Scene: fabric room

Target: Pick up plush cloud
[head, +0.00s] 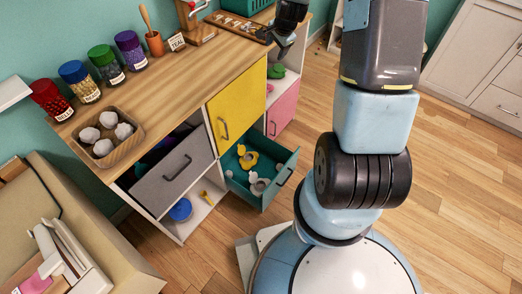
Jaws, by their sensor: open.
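I cannot tell for certain which thing is the plush cloud. The open teal drawer (288,181) holds a yellow plush-like shape (246,158) and a pale, lumpy, cloud-like shape (258,185), with smaller pale bits beside them. A wooden tray (133,143) on the counter holds several whitish lumps (104,133). My gripper (281,46) is dark and open, at the top of the view by the counter's far right end. It is apart from the drawer and the tray. Its fingers are small and partly cut off by the angle.
The wooden counter (170,90) carries several jars with coloured contents (103,64), an orange cup (154,43) and a wooden board (238,27). A grey drawer (175,170) is pulled out, and the yellow door (236,103) is shut. Floor (460,180) is clear at the right.

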